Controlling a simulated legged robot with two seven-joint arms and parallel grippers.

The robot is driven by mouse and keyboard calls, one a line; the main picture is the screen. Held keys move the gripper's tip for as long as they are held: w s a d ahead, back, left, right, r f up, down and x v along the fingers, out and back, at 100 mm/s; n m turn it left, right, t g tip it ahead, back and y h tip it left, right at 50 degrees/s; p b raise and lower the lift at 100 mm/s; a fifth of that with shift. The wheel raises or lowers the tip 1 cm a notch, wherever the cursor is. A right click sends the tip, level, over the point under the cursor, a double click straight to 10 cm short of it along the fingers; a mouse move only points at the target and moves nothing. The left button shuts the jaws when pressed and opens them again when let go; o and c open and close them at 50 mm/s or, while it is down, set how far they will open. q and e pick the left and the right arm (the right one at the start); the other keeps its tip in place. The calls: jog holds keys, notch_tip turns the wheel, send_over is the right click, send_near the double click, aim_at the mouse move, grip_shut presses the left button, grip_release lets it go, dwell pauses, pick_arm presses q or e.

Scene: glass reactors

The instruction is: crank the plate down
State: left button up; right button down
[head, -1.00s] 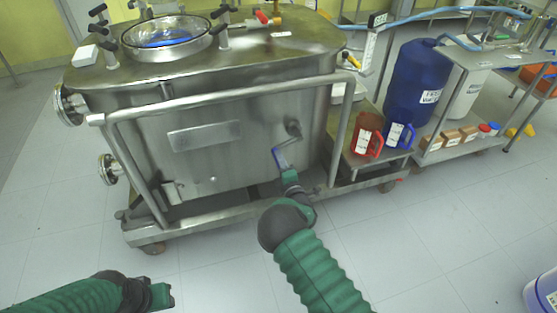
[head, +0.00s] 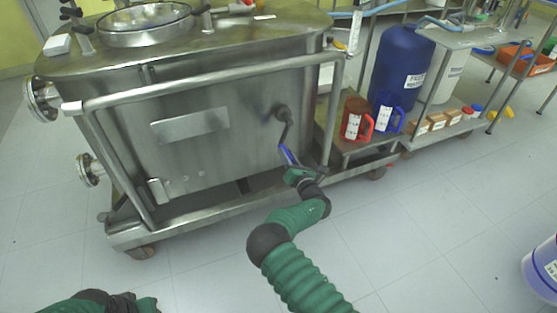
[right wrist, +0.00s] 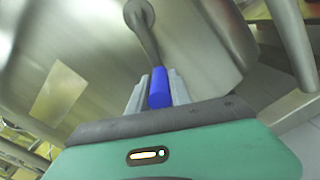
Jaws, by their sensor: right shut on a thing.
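A steel reactor (head: 215,145) on a wheeled frame fills the middle of the head view. A crank (head: 284,128) with a blue handle (head: 287,155) sits on its front, low on the right side. The crank arm points down from its hub. My right gripper (head: 291,170) is shut on the blue handle. In the right wrist view the blue handle (right wrist: 160,88) lies between the two grey fingers, below the crank arm (right wrist: 143,35). The plate cannot be made out in these frames. My left gripper (head: 150,303) is at the bottom left, away from the reactor; its fingers are unclear.
A steel rail (head: 200,84) runs across the reactor's front, with an upright (head: 331,120) just right of the crank. Red (head: 355,120) and blue (head: 388,114) jugs stand on a low shelf to the right. The floor in front is clear.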

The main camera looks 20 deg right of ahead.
jog(key=shift+d+f+n+b, duration=0.25)
jog(key=shift+d+n+b, duration=0.25)
jog(key=shift+d+n, duration=0.35)
jog(key=shift+d+f+n+b, duration=0.25)
jog(key=shift+d+n+b, duration=0.25)
jog(key=shift+d+n, duration=0.35)
jog(key=shift+a, duration=0.1)
jog(key=c, duration=1.2)
grip_release()
jog(key=shift+w, duration=0.1)
jog(key=shift+r, duration=0.1)
